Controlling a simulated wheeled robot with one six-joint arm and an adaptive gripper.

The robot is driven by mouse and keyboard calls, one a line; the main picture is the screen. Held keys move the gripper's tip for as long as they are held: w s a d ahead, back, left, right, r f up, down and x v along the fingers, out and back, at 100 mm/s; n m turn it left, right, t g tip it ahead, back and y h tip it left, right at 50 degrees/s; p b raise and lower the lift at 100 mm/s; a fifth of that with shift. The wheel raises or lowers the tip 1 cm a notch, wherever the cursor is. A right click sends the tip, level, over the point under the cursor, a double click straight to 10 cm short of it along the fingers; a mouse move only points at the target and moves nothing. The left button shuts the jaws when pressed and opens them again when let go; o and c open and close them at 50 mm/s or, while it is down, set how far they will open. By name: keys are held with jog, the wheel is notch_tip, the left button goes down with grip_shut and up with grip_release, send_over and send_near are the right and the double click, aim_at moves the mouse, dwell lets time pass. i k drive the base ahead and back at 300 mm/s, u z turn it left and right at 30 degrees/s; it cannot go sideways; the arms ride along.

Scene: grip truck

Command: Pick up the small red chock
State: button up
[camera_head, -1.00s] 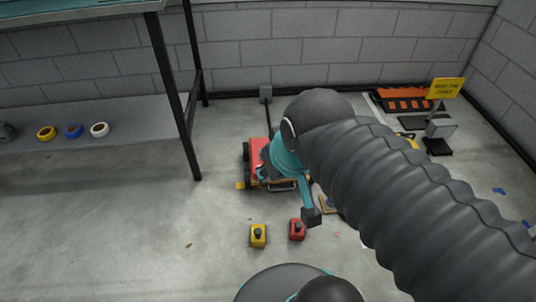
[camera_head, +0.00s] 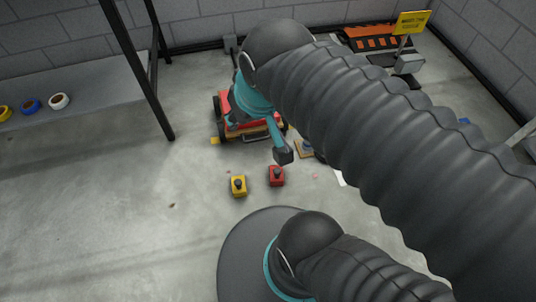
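The small red chock (camera_head: 276,176) stands on the concrete floor near the middle of the picture, with a dark knob on top. A similar yellow chock (camera_head: 239,186) stands just to its left, apart from it. My gripper (camera_head: 283,154) shows as a dark end on a teal link, just above the red chock in the picture. It does not appear to hold the chock. Its fingers are too small and hidden to tell whether they are open. My own arm covers much of the right side.
A red wheeled truck (camera_head: 247,125) stands behind the chocks, partly hidden by my arm. A workbench leg (camera_head: 137,70) rises at the left. A yellow sign (camera_head: 411,22) and orange-black ramp (camera_head: 371,39) are at the back right. The left floor is clear.

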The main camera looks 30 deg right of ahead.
aim_at(276, 172)
jog(key=z, duration=0.45)
jog(key=k, duration=1.1)
jog(key=z, duration=0.35)
jog(key=i, duration=0.7)
jog(key=z, duration=0.25)
